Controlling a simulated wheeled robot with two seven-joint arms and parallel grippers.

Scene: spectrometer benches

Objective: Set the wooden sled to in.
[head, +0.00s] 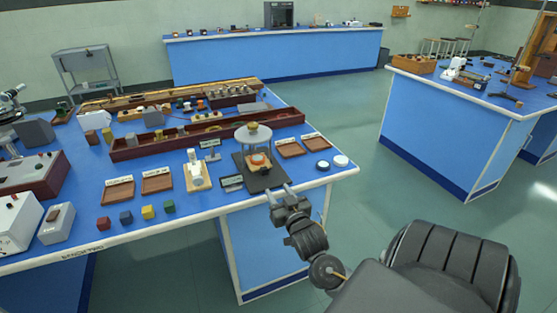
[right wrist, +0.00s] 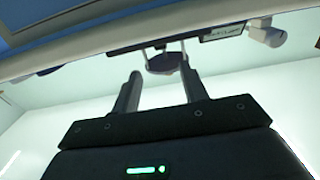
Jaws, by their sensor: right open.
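A small orange-brown wooden piece (head: 259,160) sits on a black base plate under a pale round disc (head: 253,133), near the bench's right end. It may be the wooden sled; its in or out position is too small to tell. My right gripper (head: 280,191) is open and empty at the bench's front edge, just in front of the black plate and apart from it. In the right wrist view its two fingers (right wrist: 158,65) stand apart, with a dark round part (right wrist: 165,61) seen beyond them. My left gripper is not in view.
A white device on a wooden base (head: 196,172) and a small dark display (head: 232,183) stand left of the plate. Wooden trays (head: 288,148) lie behind right, and white round lids (head: 341,161) at the right corner. Coloured cubes (head: 148,212) line the front.

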